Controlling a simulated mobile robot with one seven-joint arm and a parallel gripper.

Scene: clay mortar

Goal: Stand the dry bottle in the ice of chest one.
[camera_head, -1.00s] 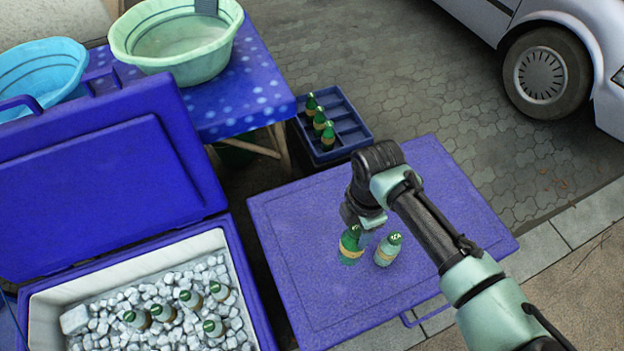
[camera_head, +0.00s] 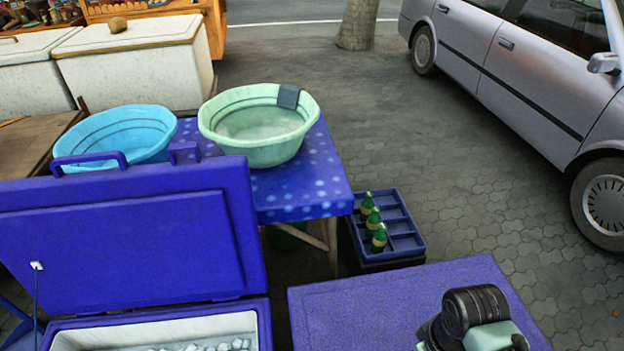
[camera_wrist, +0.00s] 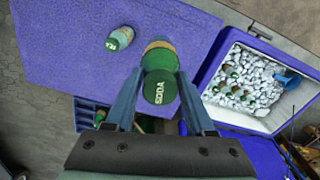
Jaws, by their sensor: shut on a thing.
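In the wrist view my gripper (camera_wrist: 160,78) is shut on a dark green bottle (camera_wrist: 159,88) with a tan band and a cap marked SODA. I cannot tell whether this bottle is lifted or still touches the purple lid (camera_wrist: 60,50). A paler green bottle (camera_wrist: 120,39) stands on the lid, apart from my gripper. The open blue chest (camera_wrist: 207,62) holds ice (camera_wrist: 240,88) and several bottles, off to the right. In the head view only the chest's rim (camera_head: 255,312) and some ice (camera_head: 235,344) show at the bottom left; my fingers are out of frame.
The chest's raised lid (camera_head: 130,235) stands behind its opening. A blue scoop (camera_wrist: 288,79) lies in the ice. A crate (camera_head: 408,249) with green bottles (camera_head: 373,218) sits behind the purple lid. A table (camera_head: 300,205) carries a green basin (camera_head: 258,150); a blue basin (camera_head: 120,135) stands beside it.

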